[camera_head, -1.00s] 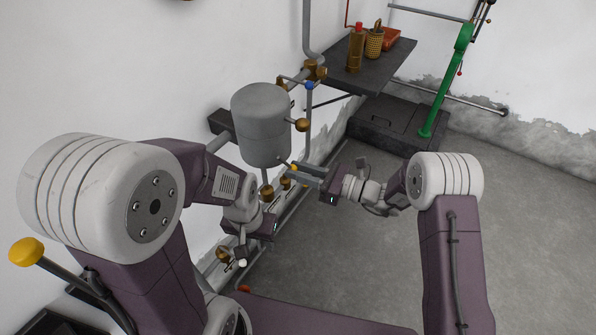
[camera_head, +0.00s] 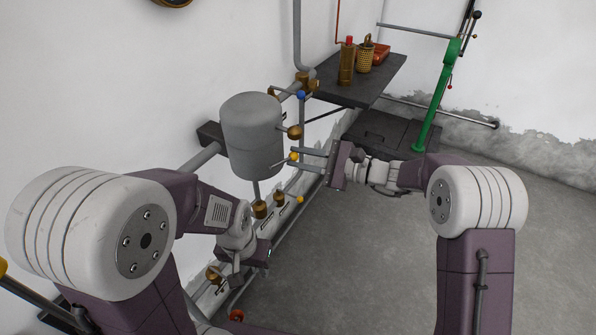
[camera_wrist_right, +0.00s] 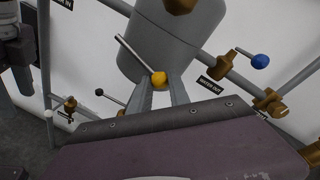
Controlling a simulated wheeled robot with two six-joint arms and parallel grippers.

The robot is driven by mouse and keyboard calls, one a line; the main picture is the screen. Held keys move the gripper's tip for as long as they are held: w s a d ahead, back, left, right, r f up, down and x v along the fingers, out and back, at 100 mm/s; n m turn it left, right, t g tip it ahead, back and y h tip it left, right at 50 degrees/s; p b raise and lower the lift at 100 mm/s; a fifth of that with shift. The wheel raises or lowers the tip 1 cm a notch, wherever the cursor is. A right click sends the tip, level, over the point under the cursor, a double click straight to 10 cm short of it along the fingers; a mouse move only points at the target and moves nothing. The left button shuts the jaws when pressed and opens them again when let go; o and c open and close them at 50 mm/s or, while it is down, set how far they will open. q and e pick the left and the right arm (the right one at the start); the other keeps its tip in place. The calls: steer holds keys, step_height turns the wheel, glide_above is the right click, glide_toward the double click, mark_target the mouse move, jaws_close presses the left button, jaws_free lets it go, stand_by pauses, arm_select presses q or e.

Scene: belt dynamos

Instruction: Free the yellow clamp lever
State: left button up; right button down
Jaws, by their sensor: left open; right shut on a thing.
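The yellow-knobbed lever has a round yellow ball (camera_wrist_right: 159,79) on a thin grey rod, by the lower part of the grey tank (camera_wrist_right: 160,40). In the right wrist view the rod slants up and left from the ball. My right gripper (camera_wrist_right: 159,88) is shut on the yellow ball, one finger on each side. In the head view the ball (camera_head: 293,157) shows at the fingertips, beside the tank (camera_head: 252,135). My left gripper (camera_head: 229,275) is open, low near the wall and a brass fitting; its fingertips are partly unclear.
A blue-knobbed valve (camera_wrist_right: 260,61) sits right of the tank by a WATER OUT label; a black-knobbed lever (camera_wrist_right: 99,92) sits left. Brass fittings (camera_head: 261,210) and pipes run below the tank. A dark shelf (camera_head: 372,85) holds bottles. A green lever (camera_head: 433,105) stands behind. Floor at right is clear.

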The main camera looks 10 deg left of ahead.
steer(key=shift+w+r+n+b, duration=0.15)
steer(key=shift+r+n+b, duration=1)
steer(key=shift+n+b, duration=0.15)
steer(key=shift+r+t, duration=0.1)
steer(key=shift+t, duration=0.3)
steer(key=c, duration=1.2)
jaws_free()
steer(key=p+v, duration=0.1)
steer(key=v, duration=0.8)
steer(key=shift+r, duration=0.2)
